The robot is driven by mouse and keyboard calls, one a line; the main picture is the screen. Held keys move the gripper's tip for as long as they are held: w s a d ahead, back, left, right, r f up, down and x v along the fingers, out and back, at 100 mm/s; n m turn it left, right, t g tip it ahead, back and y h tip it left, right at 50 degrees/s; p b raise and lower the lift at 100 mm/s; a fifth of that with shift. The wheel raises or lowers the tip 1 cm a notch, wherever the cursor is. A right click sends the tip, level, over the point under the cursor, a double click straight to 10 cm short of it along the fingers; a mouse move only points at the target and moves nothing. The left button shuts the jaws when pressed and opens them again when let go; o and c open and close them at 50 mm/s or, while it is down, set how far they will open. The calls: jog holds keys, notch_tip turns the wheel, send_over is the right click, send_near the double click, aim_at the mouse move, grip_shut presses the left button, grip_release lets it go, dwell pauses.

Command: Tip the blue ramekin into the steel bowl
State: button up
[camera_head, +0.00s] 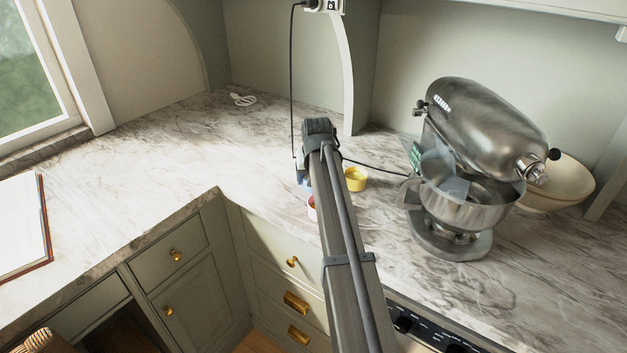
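The steel bowl (468,207) sits on the stand mixer at the right, under its tilted-up head. A small patch of blue (302,178) shows at the left edge of my arm; it may be the blue ramekin, mostly hidden behind the arm. My arm reaches from the bottom of the view up over the counter. My gripper is hidden behind the arm, so its fingers and any hold on the blue thing do not show.
A yellow ramekin (355,179) stands just right of my arm, and a bit of red (311,202) shows left of it. The stand mixer (485,125) and a cream bowl (560,184) take up the right. A black cord (375,165) runs to the mixer. The left counter (130,170) is mostly clear.

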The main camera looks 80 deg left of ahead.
jog(key=w+d+r+m, duration=0.15)
jog(key=w+r, duration=0.25)
jog(key=r, duration=0.6)
jog(key=w+d+r, duration=0.3)
jog(key=w+r, duration=0.2)
jog(key=r, duration=0.4)
jog(key=w+d+r+m, duration=0.1)
jog(key=w+d+r, duration=0.25)
jog(key=r, duration=0.65)
jog(key=w+d+r+m+t+h, duration=0.1)
jog(key=w+d+m, duration=0.1)
jog(key=d+m, duration=0.3)
jog(key=w+d+r+m+t+h, duration=0.1)
jog(key=w+d+m+t, duration=0.1)
jog(key=d+m, duration=0.2)
jog(key=shift+w+d+m+t+h, duration=0.25)
jog(key=shift+d+m+t+h, duration=0.1)
jog(key=shift+d, duration=0.9)
